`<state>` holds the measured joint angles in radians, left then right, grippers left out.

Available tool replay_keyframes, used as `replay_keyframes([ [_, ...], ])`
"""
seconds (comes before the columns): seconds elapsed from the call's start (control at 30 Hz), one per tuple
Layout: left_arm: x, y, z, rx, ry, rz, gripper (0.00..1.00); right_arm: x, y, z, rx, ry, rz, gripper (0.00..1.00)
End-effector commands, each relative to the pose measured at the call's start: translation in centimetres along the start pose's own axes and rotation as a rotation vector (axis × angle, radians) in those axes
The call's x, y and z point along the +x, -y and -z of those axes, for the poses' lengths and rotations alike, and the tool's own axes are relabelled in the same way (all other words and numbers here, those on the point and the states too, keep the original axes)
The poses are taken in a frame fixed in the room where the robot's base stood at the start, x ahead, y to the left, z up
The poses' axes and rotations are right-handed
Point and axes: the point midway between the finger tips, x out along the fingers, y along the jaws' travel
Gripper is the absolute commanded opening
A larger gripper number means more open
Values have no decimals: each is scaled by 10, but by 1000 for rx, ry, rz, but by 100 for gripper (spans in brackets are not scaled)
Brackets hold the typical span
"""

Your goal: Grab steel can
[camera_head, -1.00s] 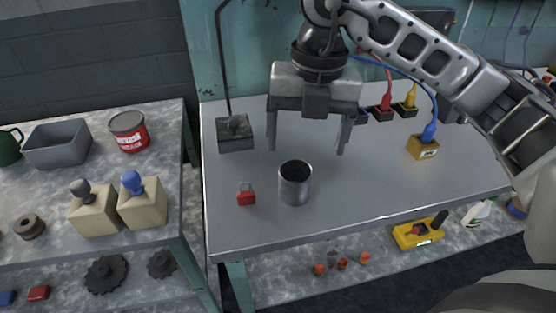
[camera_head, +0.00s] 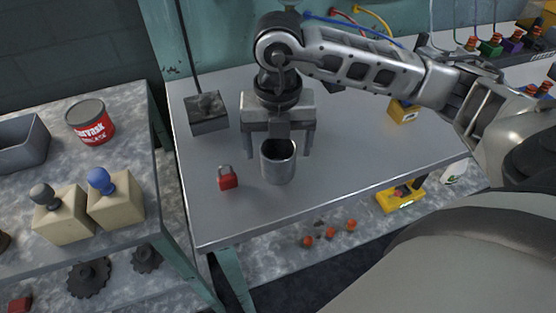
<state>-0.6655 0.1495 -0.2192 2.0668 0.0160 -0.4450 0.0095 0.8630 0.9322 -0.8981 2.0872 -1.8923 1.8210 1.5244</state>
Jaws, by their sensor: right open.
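The steel can (camera_head: 279,166) is a grey, open-topped metal cylinder standing upright on the grey metal table (camera_head: 330,190). My right gripper (camera_head: 279,154) is open and pointing down, with one finger to the left of the can and one to the right near its rim. My left gripper does not show.
A red padlock (camera_head: 228,178) lies just left of the can. A dark metal box (camera_head: 208,113) with a cable stands behind it. A yellow box (camera_head: 403,112) is at the right. The table's front is clear. A side bench holds a red-labelled can (camera_head: 91,124).

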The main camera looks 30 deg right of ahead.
Motion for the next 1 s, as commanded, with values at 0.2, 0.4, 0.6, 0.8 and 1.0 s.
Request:
replay_keyframes([
  [0.2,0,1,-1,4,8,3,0,33,1,1,1,-4,3,83],
  [0.4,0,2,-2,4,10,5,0,42,1,0,0,-2,1,83],
  [0.6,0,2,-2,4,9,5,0,41,0,0,0,-1,1,63],
  [0.8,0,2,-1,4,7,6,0,40,0,0,0,-1,0,31],
  [1.0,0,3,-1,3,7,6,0,40,0,0,0,0,0,31],
])
